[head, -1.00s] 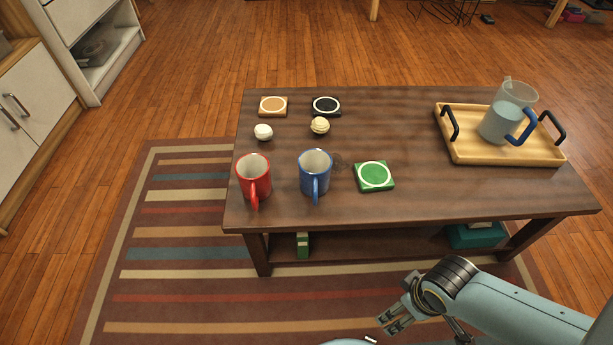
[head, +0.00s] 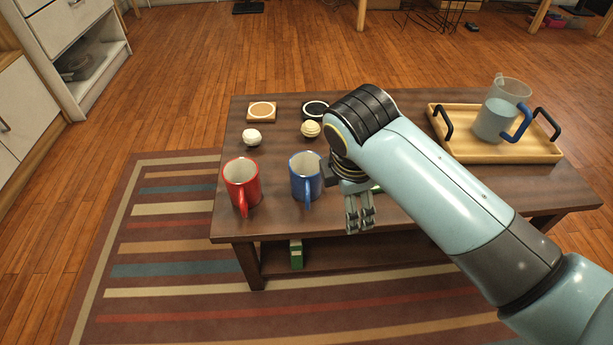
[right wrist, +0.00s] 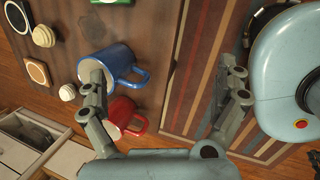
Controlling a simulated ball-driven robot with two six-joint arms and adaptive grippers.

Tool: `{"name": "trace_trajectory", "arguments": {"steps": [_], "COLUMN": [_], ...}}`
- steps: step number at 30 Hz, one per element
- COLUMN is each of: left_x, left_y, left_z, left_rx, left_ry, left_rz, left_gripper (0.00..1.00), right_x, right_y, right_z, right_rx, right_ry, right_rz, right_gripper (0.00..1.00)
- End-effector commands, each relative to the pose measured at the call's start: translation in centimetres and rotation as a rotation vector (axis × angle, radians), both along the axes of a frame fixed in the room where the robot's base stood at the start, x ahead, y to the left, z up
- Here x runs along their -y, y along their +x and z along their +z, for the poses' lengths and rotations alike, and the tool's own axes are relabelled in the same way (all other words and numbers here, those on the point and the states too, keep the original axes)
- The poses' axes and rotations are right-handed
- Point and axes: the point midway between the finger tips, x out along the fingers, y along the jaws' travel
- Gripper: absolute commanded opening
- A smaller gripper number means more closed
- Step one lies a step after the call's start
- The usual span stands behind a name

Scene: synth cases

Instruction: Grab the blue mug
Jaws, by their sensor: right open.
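The blue mug (head: 305,177) stands upright near the front edge of the wooden table, its handle toward me. My right gripper (head: 360,222) is just to the right of the mug and in front of it, fingers pointing down, empty. In the right wrist view the blue mug (right wrist: 108,63) is beyond the left finger, which overlaps part of it. The fingers of the right gripper (right wrist: 165,85) are spread wide with nothing between them. My left gripper is not in view.
A red mug (head: 242,185) stands left of the blue mug. Two small balls, white (head: 252,138) and cream (head: 311,129), lie behind. Coasters (head: 262,112) are at the back. A wooden tray (head: 466,149) with a jug (head: 497,118) is at right. My arm hides most of the green coaster.

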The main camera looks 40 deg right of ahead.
Motion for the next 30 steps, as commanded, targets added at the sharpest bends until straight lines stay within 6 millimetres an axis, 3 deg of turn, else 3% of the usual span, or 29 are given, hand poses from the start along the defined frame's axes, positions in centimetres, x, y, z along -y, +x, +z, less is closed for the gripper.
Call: {"name": "trace_trajectory", "arguments": {"steps": [3, 6, 10, 14, 19, 22, 30], "left_x": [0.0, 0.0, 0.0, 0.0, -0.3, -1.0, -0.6], "left_y": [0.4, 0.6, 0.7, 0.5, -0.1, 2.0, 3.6], "left_z": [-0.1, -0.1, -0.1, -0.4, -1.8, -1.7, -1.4], "left_rx": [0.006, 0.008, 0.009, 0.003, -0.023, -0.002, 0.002], "left_ry": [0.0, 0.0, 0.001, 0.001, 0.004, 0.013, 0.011], "left_rz": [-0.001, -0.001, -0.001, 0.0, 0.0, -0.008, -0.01], "left_gripper": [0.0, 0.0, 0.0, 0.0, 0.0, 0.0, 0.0], "right_x": [-0.3, -0.6, -1.0, -1.1, -0.2, 0.3, 0.7], "right_y": [5.0, 8.3, 11.1, 12.2, 12.8, 13.1, 13.5], "right_z": [-0.2, -0.3, -0.1, -0.5, -3.4, -4.7, -5.9], "right_rx": [-0.078, -0.153, -0.224, -0.259, -0.267, -0.265, -0.261], "right_ry": [-0.104, -0.184, -0.255, -0.284, -0.287, -0.288, -0.287], "right_rz": [0.318, 0.572, 0.795, 0.895, 0.909, 0.908, 0.908], "right_gripper": [1.0, 1.0, 1.0, 1.0, 1.0, 1.0, 1.0]}}
